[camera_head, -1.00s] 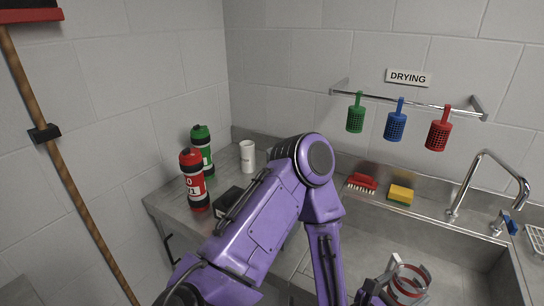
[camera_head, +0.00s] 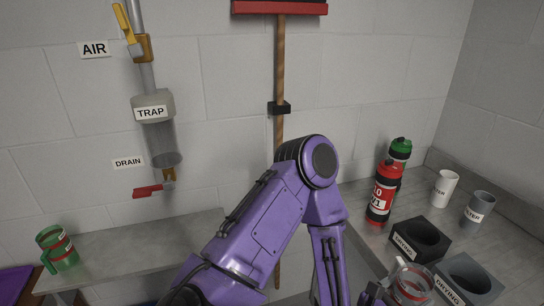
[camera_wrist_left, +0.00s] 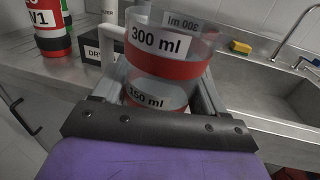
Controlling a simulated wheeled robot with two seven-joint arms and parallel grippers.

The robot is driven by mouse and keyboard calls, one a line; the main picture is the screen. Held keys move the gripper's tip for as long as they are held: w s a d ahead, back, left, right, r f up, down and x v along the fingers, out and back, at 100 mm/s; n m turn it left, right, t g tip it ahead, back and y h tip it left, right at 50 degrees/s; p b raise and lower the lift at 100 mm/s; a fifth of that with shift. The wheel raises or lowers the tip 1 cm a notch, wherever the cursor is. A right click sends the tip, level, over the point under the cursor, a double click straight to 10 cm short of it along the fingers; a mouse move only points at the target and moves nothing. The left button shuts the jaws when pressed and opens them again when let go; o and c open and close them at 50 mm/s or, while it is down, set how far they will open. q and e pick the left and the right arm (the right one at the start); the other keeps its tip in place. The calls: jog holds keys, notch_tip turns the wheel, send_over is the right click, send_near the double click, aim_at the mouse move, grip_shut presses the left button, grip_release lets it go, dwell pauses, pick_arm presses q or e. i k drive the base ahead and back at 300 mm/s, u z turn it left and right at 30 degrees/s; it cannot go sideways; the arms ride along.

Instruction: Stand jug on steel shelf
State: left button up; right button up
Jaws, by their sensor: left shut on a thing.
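The jug is clear with red bands and "300 ml" and "150 ml" labels (camera_wrist_left: 158,40); it also shows at the lower right of the head view (camera_head: 414,281). My left gripper (camera_wrist_left: 155,88) is shut on it, with a finger on each side. In the head view it is at the bottom edge, beside the dark holders, and mostly cut off. The steel shelf (camera_head: 135,243) runs along the wall at the left of the head view. A green jug (camera_head: 57,250) stands at its left end. My right gripper is out of view.
Red (camera_head: 383,192) and green (camera_head: 400,150) bottles, a white cup (camera_head: 444,188), a grey cup (camera_head: 478,208) and dark holders (camera_head: 420,238) stand on the right counter. The trap's red drain handle (camera_head: 150,190) hangs above the shelf, whose middle is clear.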

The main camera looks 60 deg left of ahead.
aim_at(86, 265)
jog(key=u, duration=3.65)
jog(key=k, duration=1.4)
jog(key=z, duration=0.6)
jog(key=i, duration=1.95)
jog(key=z, duration=0.2)
